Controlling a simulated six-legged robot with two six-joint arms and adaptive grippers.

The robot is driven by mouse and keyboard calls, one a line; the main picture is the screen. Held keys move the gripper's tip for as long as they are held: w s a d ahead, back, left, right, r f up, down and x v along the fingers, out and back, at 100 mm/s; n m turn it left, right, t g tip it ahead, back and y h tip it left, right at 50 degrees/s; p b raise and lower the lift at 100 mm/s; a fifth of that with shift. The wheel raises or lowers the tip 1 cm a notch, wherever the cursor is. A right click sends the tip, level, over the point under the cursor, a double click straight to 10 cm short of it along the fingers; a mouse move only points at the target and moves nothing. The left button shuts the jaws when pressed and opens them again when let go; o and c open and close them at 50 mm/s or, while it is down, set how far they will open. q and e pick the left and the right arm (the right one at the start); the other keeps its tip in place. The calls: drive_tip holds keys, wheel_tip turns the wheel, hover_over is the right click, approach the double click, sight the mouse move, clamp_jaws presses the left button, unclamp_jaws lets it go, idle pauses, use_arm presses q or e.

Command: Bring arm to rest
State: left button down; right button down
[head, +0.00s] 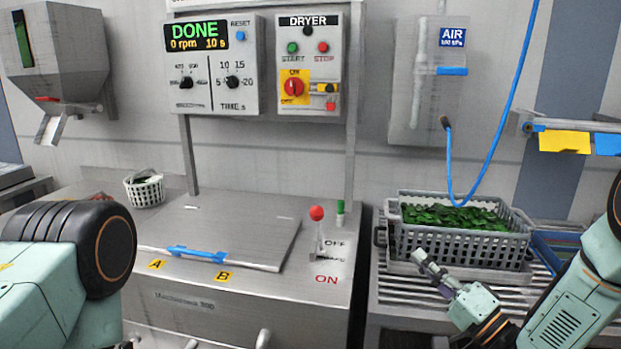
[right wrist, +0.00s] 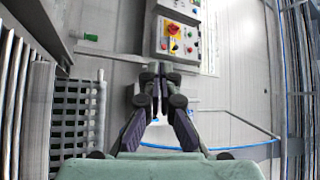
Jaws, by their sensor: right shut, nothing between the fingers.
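My right gripper (head: 433,272) is in front of the grey crate of greens in the head view, pointing up and left, with its fingers together and empty. In the right wrist view the fingertips (right wrist: 157,72) meet, with nothing between them. My left arm shows at the lower left of the head view, but its gripper is out of the picture. The grey crate (head: 460,247) holds green leaves (head: 450,216) and stands on a slatted metal surface. Its lattice side also shows in the right wrist view (right wrist: 72,118).
The dryer's lid (head: 215,236) is down, with a blue handle (head: 198,254). A red-knobbed lever (head: 317,214) stands right of it. The display (head: 198,36) reads DONE, 0 rpm. A small white basket (head: 145,191) stands at the left. A blue hose (head: 497,115) hangs to the crate.

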drive_tip(key=s+d+f+n+g+h, duration=0.1)
drive_tip(key=s+f+n+g+h, duration=0.25)
drive_tip(key=f, duration=0.65)
drive_tip(key=s+f+g+h, duration=0.3)
drive_tip(key=s+f+h, duration=0.25)
drive_tip(key=f, duration=0.45)
drive_tip(key=s+f+n+g+h, duration=0.1)
drive_tip(key=s+f+g, duration=0.2)
drive_tip(key=s, duration=0.7)
drive_tip(key=s+f+n+g+h, duration=0.1)
drive_tip(key=s+f+g, duration=0.2)
drive_tip(key=s, duration=0.7)
drive_tip(key=s+f+n+g+h, duration=0.1)
drive_tip(key=s+f+g, duration=0.2)
drive_tip(key=s, duration=0.8)
drive_tip(key=shift+f+g, duration=0.3)
drive_tip(key=shift+g, duration=0.75)
drive_tip(key=shift+s+d, duration=0.1)
drive_tip(key=shift+d, duration=0.1)
